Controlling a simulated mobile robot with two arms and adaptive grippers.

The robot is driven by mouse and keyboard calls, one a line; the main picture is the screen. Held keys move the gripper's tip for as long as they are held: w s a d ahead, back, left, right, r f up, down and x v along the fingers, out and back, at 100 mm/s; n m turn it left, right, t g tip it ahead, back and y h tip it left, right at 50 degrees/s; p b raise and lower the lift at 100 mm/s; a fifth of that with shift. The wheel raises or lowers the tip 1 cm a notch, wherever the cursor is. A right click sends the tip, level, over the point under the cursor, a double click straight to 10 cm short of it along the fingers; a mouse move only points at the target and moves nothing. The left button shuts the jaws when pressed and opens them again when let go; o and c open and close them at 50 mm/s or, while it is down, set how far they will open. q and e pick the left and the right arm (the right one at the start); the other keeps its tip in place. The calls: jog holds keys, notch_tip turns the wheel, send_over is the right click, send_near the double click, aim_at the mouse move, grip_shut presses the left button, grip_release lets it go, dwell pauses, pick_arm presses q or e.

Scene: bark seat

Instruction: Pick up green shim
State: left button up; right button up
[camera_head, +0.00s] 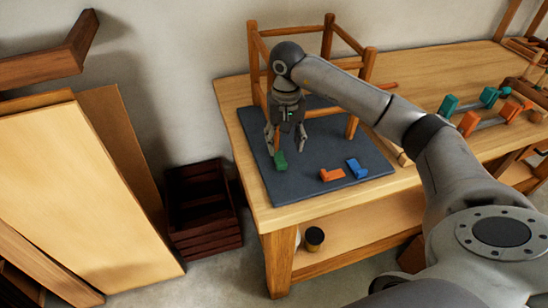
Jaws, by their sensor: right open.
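The green shim (280,161) is a small block lying on the dark mat (315,181) near its left edge. My right gripper (287,150) points down just above it, with its fingers spread apart on either side of the shim's upper end. I cannot tell whether a finger touches the shim. An orange shim (332,174) and a blue shim (356,168) lie on the mat to the right. My left gripper is not in view.
A wooden stool frame (369,66) stands on the workbench (408,179) behind my right gripper. Teal and orange clamps (468,124) lie at the right. A dark crate (205,237) is on the floor left of the bench.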

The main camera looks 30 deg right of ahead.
aim_at(282, 165)
notch_tip(282, 165, down, 3)
jog(key=shift+s+a, duration=0.1)
jog(key=shift+a, duration=0.05)
jog(key=shift+a+f+p, duration=0.1)
jog(key=shift+f+p, duration=0.15)
jog(key=shift+p, duration=0.1)
notch_tip(282, 165, down, 4)
jog(key=shift+p, duration=0.95)
jog(key=shift+f, duration=0.35)
jog(key=shift+c, duration=0.3)
jog(key=c, duration=0.4)
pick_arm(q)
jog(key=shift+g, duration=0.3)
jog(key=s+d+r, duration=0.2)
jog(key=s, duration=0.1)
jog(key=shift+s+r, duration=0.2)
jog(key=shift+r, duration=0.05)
pick_arm(e)
jog(key=c, duration=0.3)
